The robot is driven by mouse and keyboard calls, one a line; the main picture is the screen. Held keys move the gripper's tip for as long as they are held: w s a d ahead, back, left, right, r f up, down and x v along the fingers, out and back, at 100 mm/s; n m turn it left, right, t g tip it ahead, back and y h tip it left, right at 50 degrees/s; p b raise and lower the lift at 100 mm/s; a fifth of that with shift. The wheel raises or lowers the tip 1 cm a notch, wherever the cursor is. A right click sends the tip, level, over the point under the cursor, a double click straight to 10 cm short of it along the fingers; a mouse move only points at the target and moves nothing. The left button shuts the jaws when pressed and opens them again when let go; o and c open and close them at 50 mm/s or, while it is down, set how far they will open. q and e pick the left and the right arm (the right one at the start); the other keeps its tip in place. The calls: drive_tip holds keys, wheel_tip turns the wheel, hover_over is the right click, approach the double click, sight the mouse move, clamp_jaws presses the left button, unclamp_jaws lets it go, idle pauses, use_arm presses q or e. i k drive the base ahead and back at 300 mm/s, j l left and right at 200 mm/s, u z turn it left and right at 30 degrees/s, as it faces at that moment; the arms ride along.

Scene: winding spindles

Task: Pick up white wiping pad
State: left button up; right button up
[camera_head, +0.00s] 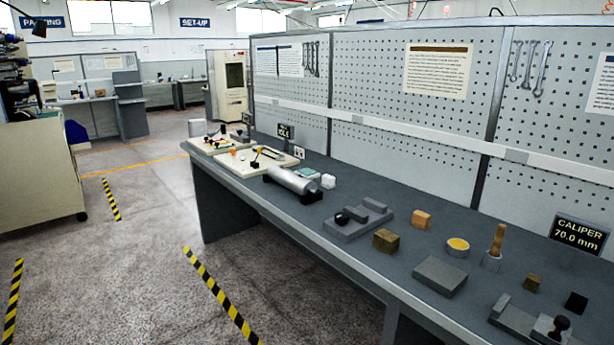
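A small white block (328,181), which looks like the white wiping pad, lies on the grey workbench (345,190). It is just right of a flat, pale teal-topped item (308,173) and behind a silver metal cylinder (293,184). It stands apart from the cylinder and nothing covers it. Neither of my grippers shows in the head view, so their state cannot be seen.
A grey fixture with a black knob (357,222), a tan block (421,219), a brass block (386,240), a yellow-topped tin (457,247), a wooden-handled brush (496,247) and a grey slab (440,276) stand nearer. Cream boards (258,168) lie farther left. A pegboard (400,110) backs the bench.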

sight(328, 182)
drive_tip(key=i+j+z, duration=0.15)
drive_tip(key=i+j, duration=0.55)
